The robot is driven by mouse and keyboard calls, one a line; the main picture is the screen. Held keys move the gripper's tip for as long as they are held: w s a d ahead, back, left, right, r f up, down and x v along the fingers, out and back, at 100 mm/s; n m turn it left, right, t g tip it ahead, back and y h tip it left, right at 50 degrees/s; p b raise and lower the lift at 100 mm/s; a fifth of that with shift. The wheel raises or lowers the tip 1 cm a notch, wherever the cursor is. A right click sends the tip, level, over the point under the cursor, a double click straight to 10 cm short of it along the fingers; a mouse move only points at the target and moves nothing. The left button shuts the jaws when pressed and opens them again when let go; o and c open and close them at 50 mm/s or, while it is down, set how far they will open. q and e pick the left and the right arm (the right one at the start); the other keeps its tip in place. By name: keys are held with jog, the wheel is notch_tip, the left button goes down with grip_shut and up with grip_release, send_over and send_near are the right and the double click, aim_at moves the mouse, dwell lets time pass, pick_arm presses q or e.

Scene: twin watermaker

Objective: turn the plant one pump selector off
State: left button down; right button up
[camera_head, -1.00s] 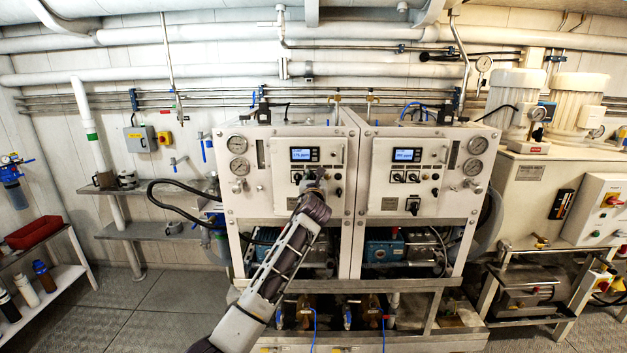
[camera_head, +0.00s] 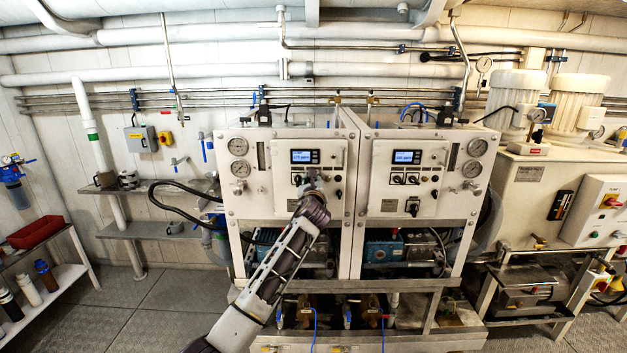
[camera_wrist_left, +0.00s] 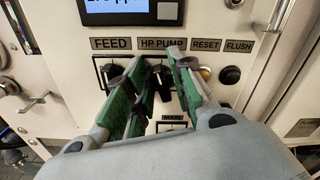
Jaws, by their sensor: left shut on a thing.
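The left-hand plant panel (camera_head: 270,205) is white, with a lit display, gauges and a row of black selectors. My left gripper (camera_head: 312,180) is at this row and hides part of it. In the left wrist view, the green-padded fingers of my left gripper (camera_wrist_left: 159,62) stand on either side of the black pump selector (camera_wrist_left: 164,86), under the "HP PUMP" label, and are shut on it. The fingers partly hide the selector, so its exact setting is hard to read. The feed selector (camera_wrist_left: 113,71) is just left of the fingers. My right gripper is not in view.
The reset button (camera_wrist_left: 205,73) and the flush button (camera_wrist_left: 230,75) lie right of the fingers. The main switch, below, is mostly hidden by the gripper. A twin plant panel (camera_head: 440,205) stands to the right. The floor (camera_head: 150,310) at left is clear.

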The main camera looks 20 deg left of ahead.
pick_arm(q)
jog(key=shift+a+f+n, duration=0.1)
jog(key=shift+f+n, duration=0.05)
jog(key=shift+n, duration=1.95)
jog(key=shift+a+f+n, duration=0.1)
jog(key=shift+n, duration=2)
jog(key=c, duration=1.5)
grip_release()
jog(key=shift+s, duration=0.15)
jog(key=shift+v, duration=5.9)
jog(key=shift+r, duration=0.1)
